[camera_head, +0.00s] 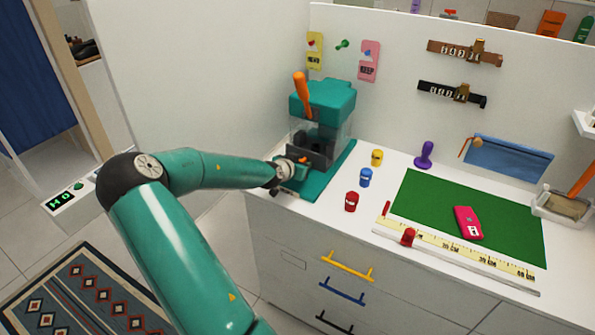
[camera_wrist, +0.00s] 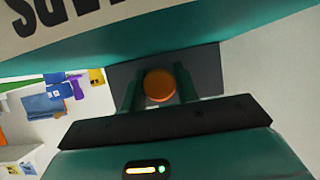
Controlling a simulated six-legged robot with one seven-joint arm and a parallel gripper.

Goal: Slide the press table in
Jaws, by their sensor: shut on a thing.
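The teal press (camera_head: 322,105) stands on the white counter against the wall, with its orange lever (camera_head: 300,85) raised. Its press table is low at the front, where a dark plate shows; in the wrist view the dark grey plate (camera_wrist: 208,68) lies behind my fingers. My gripper (camera_head: 298,166) is at the front of the press, above its teal base (camera_head: 318,185). In the wrist view my two teal fingers are shut on a round orange knob (camera_wrist: 158,85). My gripper partly hides the table, so I cannot tell how far out it sits.
Yellow (camera_head: 377,157), blue (camera_head: 365,177) and red (camera_head: 351,201) small pots stand right of the press. A purple stamp (camera_head: 425,154), green mat (camera_head: 425,205) and ruler (camera_head: 455,255) lie farther right. Drawers with coloured handles (camera_head: 346,266) are below the counter edge.

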